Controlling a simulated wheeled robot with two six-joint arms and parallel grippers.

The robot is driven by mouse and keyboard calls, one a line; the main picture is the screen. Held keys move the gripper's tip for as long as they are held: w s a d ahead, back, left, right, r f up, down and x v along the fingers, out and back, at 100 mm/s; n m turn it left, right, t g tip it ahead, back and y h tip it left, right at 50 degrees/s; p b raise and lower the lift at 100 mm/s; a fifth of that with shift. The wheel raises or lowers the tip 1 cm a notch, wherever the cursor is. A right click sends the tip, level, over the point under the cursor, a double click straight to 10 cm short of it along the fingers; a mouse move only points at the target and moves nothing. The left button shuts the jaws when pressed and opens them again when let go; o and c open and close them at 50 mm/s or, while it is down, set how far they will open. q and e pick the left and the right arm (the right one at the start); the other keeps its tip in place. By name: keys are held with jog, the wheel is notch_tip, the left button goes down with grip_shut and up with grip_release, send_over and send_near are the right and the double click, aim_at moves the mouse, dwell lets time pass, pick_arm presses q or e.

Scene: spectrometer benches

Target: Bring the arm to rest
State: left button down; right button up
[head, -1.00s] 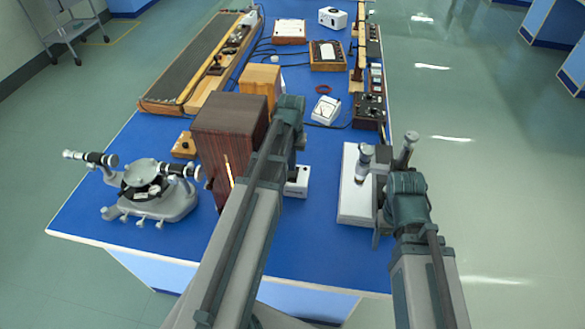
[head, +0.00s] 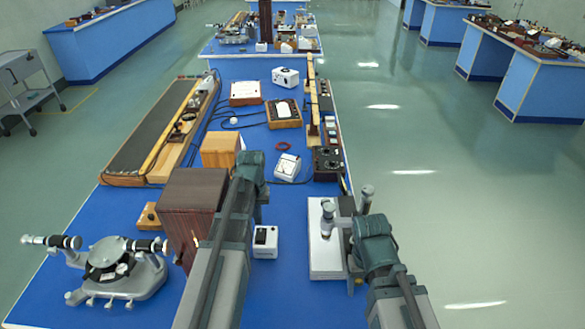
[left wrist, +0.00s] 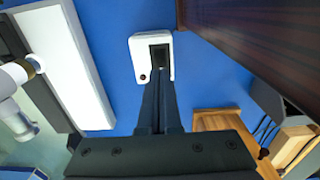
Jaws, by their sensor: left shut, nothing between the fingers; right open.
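My left gripper (left wrist: 158,118) is shut and empty in the left wrist view, its fingers together and pointing down toward the table. A small white box with a dark panel (left wrist: 138,48) shows beyond the fingertips; I cannot tell the gap between them. In the head view my left arm reaches forward beside a dark wooden box (head: 190,190), and the white box (head: 265,251) stands to its right. My right arm ends beside a white-based instrument (head: 325,255) with upright tubes; its gripper (head: 352,272) is partly hidden by the arm.
A grey spectrometer (head: 108,262) stands at the front left of the blue table. A light wooden box (head: 221,150), a white meter (head: 288,167) and a dark control box (head: 327,163) lie farther back. Open floor (head: 460,220) is on the right.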

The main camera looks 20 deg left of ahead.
pick_arm(q)
jog(key=shift+d, duration=0.1)
jog(key=s+d+m, duration=0.3)
jog(key=s+d, duration=0.4)
jog(key=d, duration=0.3)
jog(key=s+d+m+y, duration=0.1)
jog(key=s+d+m, duration=0.2)
jog(key=s+d, duration=0.4)
jog(key=d, duration=0.4)
jog(key=shift+s+d+m, duration=0.3)
jog(key=shift+r, duration=0.1)
